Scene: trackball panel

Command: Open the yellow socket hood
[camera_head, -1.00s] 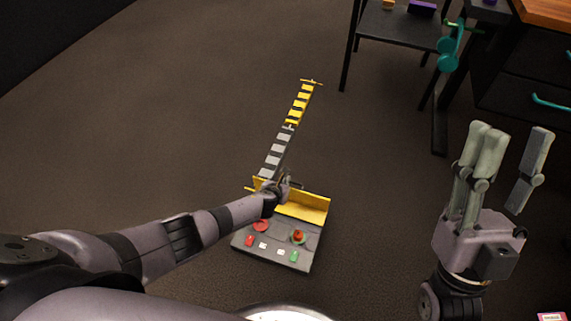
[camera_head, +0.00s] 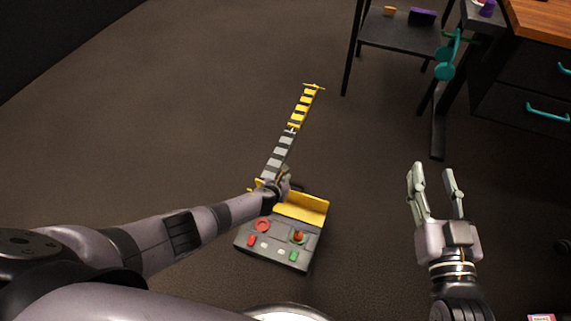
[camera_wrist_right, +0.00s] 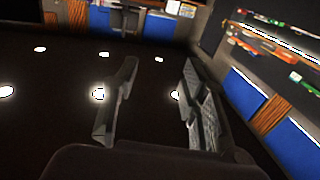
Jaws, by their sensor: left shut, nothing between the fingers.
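The grey control panel (camera_head: 276,250) lies on the floor, with a red ring, an orange-red knob or ball, and red, white and green buttons on its face. A yellow piece (camera_head: 302,208), apparently the hood, stands along its far edge. My left arm hides its left part, so I cannot tell how far it is open. My left gripper (camera_head: 283,179) is shut and empty at the hood's far left; contact cannot be made out. My right gripper (camera_head: 433,169) is open and empty in the air at the right; its fingers also show in the right wrist view (camera_wrist_right: 160,68).
A striped yellow and grey barrier arm (camera_head: 293,128) stretches away behind the panel. A dark shelf table (camera_head: 400,30), teal headphones (camera_head: 447,62) on a stand and a drawer desk (camera_head: 520,90) stand at the upper right. Floor left of the barrier arm is clear.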

